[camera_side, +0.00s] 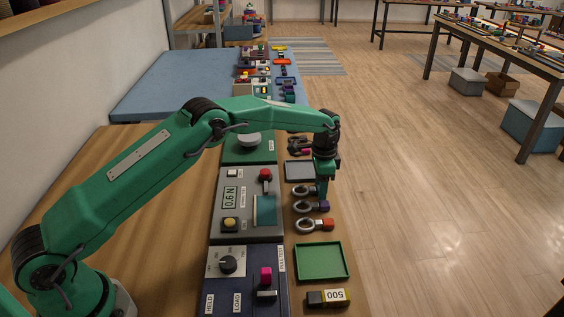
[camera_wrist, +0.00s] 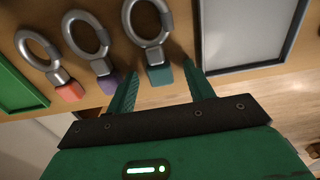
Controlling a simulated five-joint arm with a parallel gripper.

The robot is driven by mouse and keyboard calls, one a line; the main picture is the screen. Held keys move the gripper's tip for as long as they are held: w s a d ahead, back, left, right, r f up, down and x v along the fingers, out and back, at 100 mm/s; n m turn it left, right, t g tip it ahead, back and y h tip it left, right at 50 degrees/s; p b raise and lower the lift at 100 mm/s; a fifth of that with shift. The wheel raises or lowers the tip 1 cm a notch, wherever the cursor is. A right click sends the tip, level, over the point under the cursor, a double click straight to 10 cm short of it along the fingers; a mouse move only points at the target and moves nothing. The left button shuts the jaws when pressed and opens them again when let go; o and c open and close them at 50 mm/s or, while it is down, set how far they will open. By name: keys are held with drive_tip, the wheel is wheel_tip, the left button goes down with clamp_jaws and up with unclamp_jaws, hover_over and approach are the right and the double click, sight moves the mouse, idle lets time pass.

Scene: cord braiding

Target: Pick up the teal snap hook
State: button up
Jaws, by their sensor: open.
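The teal snap hook, a grey metal ring with a teal block at its end (camera_wrist: 158,78), lies on the wooden bench in the wrist view. In the side view its ring (camera_side: 302,190) shows, while my gripper hides its block end. My gripper (camera_side: 324,192) points down over that end of the hook. In the wrist view my gripper (camera_wrist: 162,72) has its two green fingers spread apart, with the teal block appearing between them, nearer the left finger. I cannot tell the exact height of the fingertips above the hook.
A purple-ended hook (camera_wrist: 107,82) and an orange-ended hook (camera_wrist: 69,90) lie beside it. A grey tray (camera_side: 299,161) is on the far side and a green tray (camera_side: 321,279) on the near side. A control panel (camera_side: 233,232) stands left of the hooks.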

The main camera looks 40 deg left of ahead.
drive_tip(key=c, duration=1.1)
drive_tip(key=shift+r, duration=0.75)
wheel_tip(320, 180, up, 3)
drive_tip(key=shift+d+f, duration=0.1)
drive_tip(key=shift+d, duration=0.05)
drive_tip(key=s+d+r, duration=0.2)
drive_tip(key=d, duration=0.1)
drive_tip(key=s+d+r, duration=0.2)
drive_tip(key=s+d, duration=0.1)
drive_tip(key=s+d+r, duration=0.2)
drive_tip(key=shift+s+d+r, duration=0.15)
drive_tip(key=shift+d+r, duration=0.2)
drive_tip(key=shift+d, duration=0.05)
